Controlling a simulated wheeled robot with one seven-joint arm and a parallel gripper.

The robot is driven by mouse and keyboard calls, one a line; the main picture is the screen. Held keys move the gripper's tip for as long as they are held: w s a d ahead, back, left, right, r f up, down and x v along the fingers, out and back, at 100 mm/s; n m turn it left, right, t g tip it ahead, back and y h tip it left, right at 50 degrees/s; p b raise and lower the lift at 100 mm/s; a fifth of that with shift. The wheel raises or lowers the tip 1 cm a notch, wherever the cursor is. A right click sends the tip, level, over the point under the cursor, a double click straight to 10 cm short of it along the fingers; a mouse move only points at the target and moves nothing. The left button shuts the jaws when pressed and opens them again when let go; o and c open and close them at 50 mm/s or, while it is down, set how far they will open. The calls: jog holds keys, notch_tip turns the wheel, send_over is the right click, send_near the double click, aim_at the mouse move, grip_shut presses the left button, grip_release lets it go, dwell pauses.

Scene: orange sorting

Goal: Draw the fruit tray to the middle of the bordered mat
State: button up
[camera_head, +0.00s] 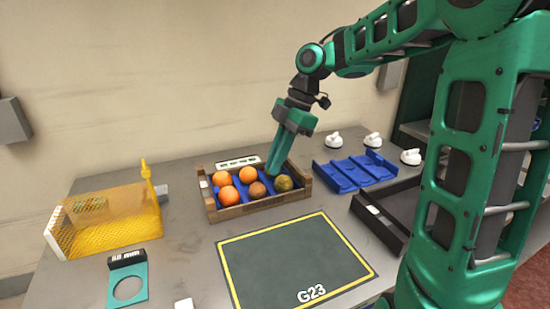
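The fruit tray (251,206) is a wooden-sided crate with a blue liner, standing at the back middle of the grey table. Inside it lie orange fruits (228,195), a brownish one (257,190) and a dark olive-green one (284,183). The bordered mat (290,259) is dark green with a yellow border and the label G23; it lies in front of the tray, apart from it, and is empty. My gripper (272,171) points down over the tray's back right part, near the green fruit. Its fingers overlap in this view, so I cannot tell whether they are open or touching anything.
A yellow mesh basket (110,225) stands at the left, with a teal ring plate (128,286) in front. A blue rack (350,172) and a black tray (378,222) are at the right. White knobbed pieces (373,140) stand behind. A white label strip (238,161) lies behind the tray.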

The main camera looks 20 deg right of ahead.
aim_at(265, 199)
jog(key=x, duration=0.7)
jog(key=d+x, duration=0.1)
jog(key=x, duration=0.2)
jog(key=shift+f, duration=0.45)
jog(key=shift+d, duration=0.1)
jog(key=shift+c, duration=0.6)
grip_shut()
